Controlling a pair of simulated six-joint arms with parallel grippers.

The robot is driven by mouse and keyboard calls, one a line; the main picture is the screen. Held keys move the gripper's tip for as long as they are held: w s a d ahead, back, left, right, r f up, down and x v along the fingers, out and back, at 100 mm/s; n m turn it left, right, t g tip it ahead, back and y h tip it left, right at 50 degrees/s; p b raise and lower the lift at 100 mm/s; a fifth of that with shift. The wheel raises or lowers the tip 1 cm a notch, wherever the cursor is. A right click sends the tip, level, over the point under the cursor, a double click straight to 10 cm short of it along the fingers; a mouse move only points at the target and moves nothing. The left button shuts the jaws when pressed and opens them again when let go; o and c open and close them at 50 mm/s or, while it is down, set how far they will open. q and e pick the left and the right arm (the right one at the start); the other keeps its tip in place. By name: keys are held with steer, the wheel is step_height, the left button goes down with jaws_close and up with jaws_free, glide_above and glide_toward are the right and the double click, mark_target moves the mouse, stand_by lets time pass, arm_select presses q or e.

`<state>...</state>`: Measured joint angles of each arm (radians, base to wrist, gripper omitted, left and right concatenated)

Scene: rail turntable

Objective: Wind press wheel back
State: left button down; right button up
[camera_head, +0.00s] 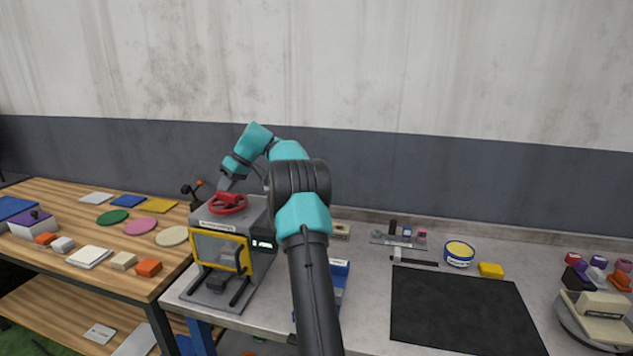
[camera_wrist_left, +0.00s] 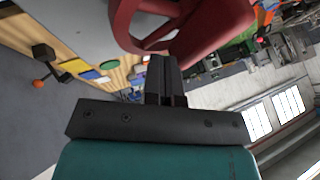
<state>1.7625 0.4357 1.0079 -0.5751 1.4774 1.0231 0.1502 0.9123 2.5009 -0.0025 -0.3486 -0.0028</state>
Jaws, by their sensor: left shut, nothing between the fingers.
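The press (camera_head: 247,262) is a grey box with a yellow-framed front window, standing at the left end of the grey table. Its red wheel (camera_head: 228,204) lies flat on top, with a raised red block on it. My left gripper (camera_head: 226,184) is just above the wheel, pointing down. In the left wrist view the wheel (camera_wrist_left: 150,25) fills the top, and the shut fingers (camera_wrist_left: 165,65) are close beside its red block. Nothing shows between the fingers; whether they touch the wheel I cannot tell. My right gripper is not in view.
A wooden table (camera_head: 120,262) on the left holds coloured discs, cards and blocks. A black mat (camera_head: 462,310), a blue-and-yellow tin (camera_head: 458,254) and a yellow block (camera_head: 490,270) are on the grey table.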

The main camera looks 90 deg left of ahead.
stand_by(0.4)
arm_select(q)
steer(key=v, duration=1.2)
stand_by(0.5)
